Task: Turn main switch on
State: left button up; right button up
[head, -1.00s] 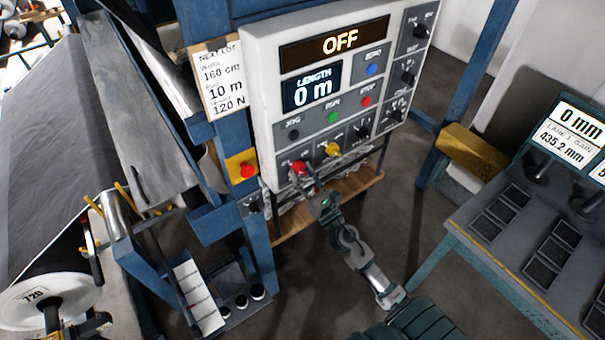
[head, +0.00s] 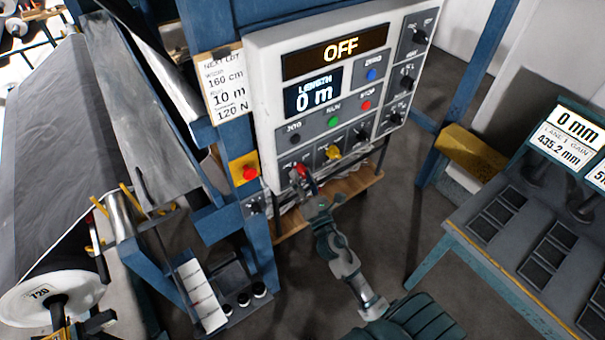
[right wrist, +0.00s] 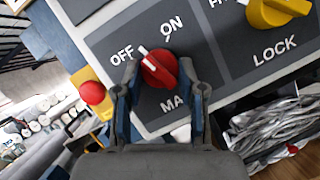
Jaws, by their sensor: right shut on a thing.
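The main switch is a red knob (right wrist: 158,69) with a white mark, at the lower left of the control panel (head: 262,100). In the right wrist view its mark points up and left, close to the OFF label and left of ON. My right gripper (head: 306,180) is shut on this knob. In the right wrist view the fingers (right wrist: 160,98) stand on both sides of its lower part. The panel's top display (head: 335,50) reads OFF. The length display (head: 312,90) reads 0 m. My left gripper is not in view.
A yellow LOCK knob (head: 333,153) sits just right of the main switch. A red button on a yellow plate (head: 249,173) is to its left, on a blue post. A console (head: 520,230) stands at right, and a large grey roll (head: 60,150) at left.

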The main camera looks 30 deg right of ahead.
jog(key=m+p, duration=0.1)
jog(key=m+h+p, duration=0.1)
jog(key=m, duration=0.1)
jog(key=m+g+h, duration=0.1)
jog(key=m, duration=0.1)
jog(key=shift+a+r+p, duration=0.1)
jog(key=shift+r+p, duration=0.2)
jog(key=shift+p, duration=0.1)
jog(key=m+p, duration=0.1)
jog(key=m, duration=0.1)
jog(key=m+g+h+p, duration=0.1)
jog(key=m, duration=0.1)
jog(key=shift+a+r+g+p, duration=0.1)
jog(key=shift+g+p, duration=0.2)
jog(key=shift+p, duration=0.1)
jog(key=m+g, duration=0.1)
jog(key=m, duration=0.1)
jog(key=shift+m+h+p, duration=0.3)
jog(key=shift+m+p, duration=0.1)
jog(key=shift+m+g, duration=0.5)
jog(key=shift+m, duration=0.8)
jog(key=o, duration=1.1)
jog(key=shift+o, duration=0.2)
jog(key=v, duration=1.2)
